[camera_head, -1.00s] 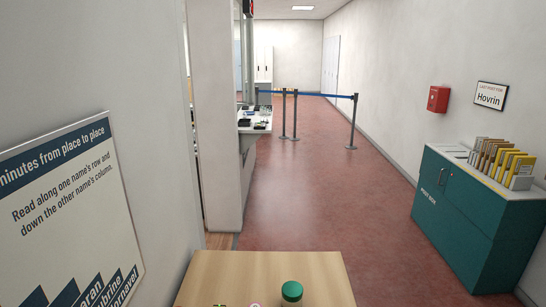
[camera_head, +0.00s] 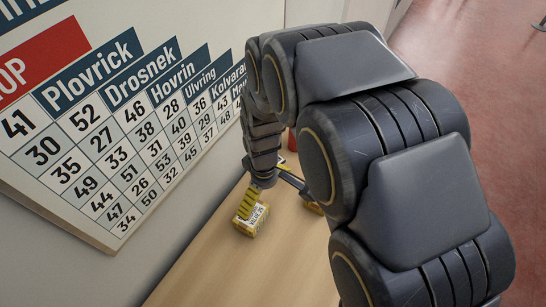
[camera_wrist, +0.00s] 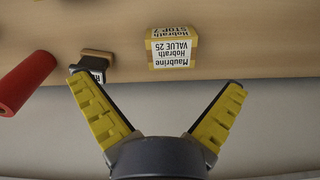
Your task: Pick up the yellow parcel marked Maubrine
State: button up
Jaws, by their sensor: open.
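The yellow parcel marked Maubrine (camera_wrist: 173,47) lies on the wooden counter, ahead of my fingertips in the wrist view. In the head view the yellow parcel (camera_head: 256,222) sits near the wall side of the counter, partly behind a finger. My gripper (camera_wrist: 157,84) is open, with its yellow-padded fingers spread wide and nothing between them. The parcel lines up with the gap, nearer the right finger. In the head view my gripper (camera_head: 280,207) is at the parcel; contact cannot be told.
In the wrist view a small dark object with a white label (camera_wrist: 97,63) stands close by the left fingertip. The wooden counter (camera_head: 250,275) is clear toward the front. A wall board of names and numbers (camera_head: 110,150) borders it.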

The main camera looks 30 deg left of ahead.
aim_at(251, 215)
jog(key=a+f, duration=0.1)
jog(key=s+a+f+n, duration=0.2)
jog(key=shift+s+a+f, duration=0.1)
jog(key=shift+a+f, duration=0.25)
jog(key=shift+f, duration=0.9)
jog(key=f, duration=0.5)
jog(key=shift+d+f, duration=0.3)
jog(key=shift+f, duration=0.1)
jog(key=c, duration=0.9)
